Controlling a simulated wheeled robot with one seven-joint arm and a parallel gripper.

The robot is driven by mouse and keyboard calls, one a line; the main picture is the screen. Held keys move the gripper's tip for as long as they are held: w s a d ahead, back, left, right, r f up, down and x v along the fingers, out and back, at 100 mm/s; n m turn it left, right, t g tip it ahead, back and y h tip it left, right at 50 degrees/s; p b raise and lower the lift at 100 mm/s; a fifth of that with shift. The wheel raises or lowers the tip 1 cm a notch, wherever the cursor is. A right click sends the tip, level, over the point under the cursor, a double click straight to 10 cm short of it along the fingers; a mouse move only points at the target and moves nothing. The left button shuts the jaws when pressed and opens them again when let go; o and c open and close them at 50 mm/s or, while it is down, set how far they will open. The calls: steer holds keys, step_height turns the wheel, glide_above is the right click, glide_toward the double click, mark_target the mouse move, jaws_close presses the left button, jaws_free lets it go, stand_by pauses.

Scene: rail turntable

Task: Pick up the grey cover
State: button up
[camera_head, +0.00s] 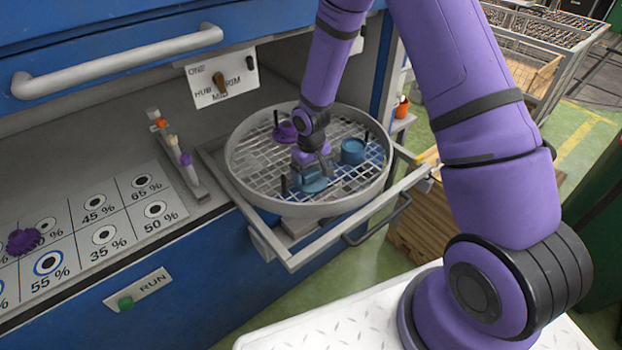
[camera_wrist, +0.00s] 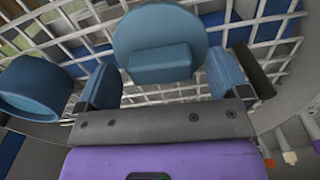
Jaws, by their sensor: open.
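I see no clearly grey cover. A blue round cover (camera_head: 312,184) with a block-shaped handle lies on the wire grid of the round tray, and it also shows in the wrist view (camera_wrist: 160,30). My gripper (camera_head: 316,168) is above this blue cover. In the wrist view my gripper (camera_wrist: 163,68) is open, with one finger to each side of the handle and visible gaps. Whether the fingertips are down at the handle's height is hard to tell.
The round grey tray (camera_head: 240,168) has a raised rim and upright black pins. A blue cup-like part (camera_head: 353,150) and a purple part (camera_head: 285,131) also stand in it. A pull-out frame (camera_head: 340,238) surrounds the tray. A bench with marked percentage spots (camera_head: 125,215) is at left.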

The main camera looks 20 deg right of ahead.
steer(key=shift+f, duration=0.3)
steer(key=shift+c, duration=0.2)
steer(key=c, duration=1.2)
